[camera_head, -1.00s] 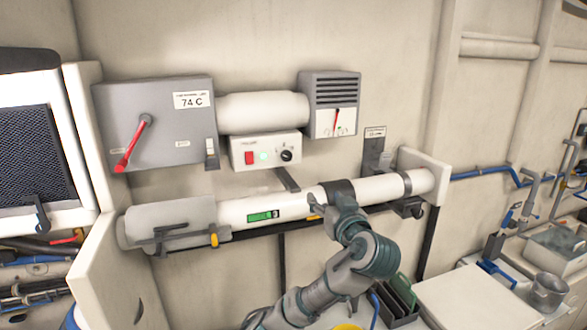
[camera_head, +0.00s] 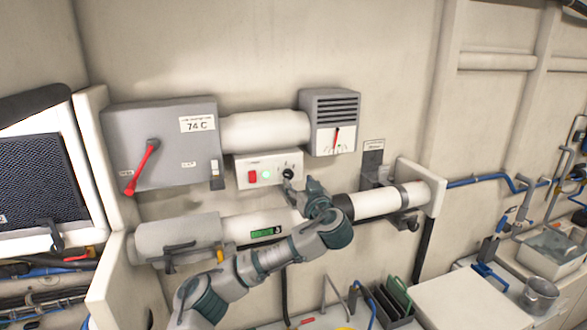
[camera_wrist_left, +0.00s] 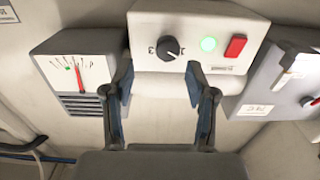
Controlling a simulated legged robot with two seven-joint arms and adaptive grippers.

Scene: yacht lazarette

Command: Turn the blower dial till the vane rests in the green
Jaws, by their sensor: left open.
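The blower dial (camera_head: 288,174) is a black knob on the white control box (camera_head: 268,182); it also shows in the left wrist view (camera_wrist_left: 167,48), with its white pointer line and printed numbers. The gauge (camera_head: 350,141) has a white face and a red vane (camera_head: 336,138). In the left wrist view, the vane (camera_wrist_left: 79,75) has its tip just beside a small green mark (camera_wrist_left: 68,68), not clearly on it. My left gripper (camera_wrist_left: 160,82) is open and empty; its blue-padded fingertips are just short of the dial, one toward each side. My right gripper is out of view.
The control box has a lit green lamp (camera_head: 266,174) and a red switch (camera_head: 252,177). A grey box with a red lever (camera_head: 142,167) hangs left. A white pipe (camera_head: 375,204) runs below the control box. The wall above is clear.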

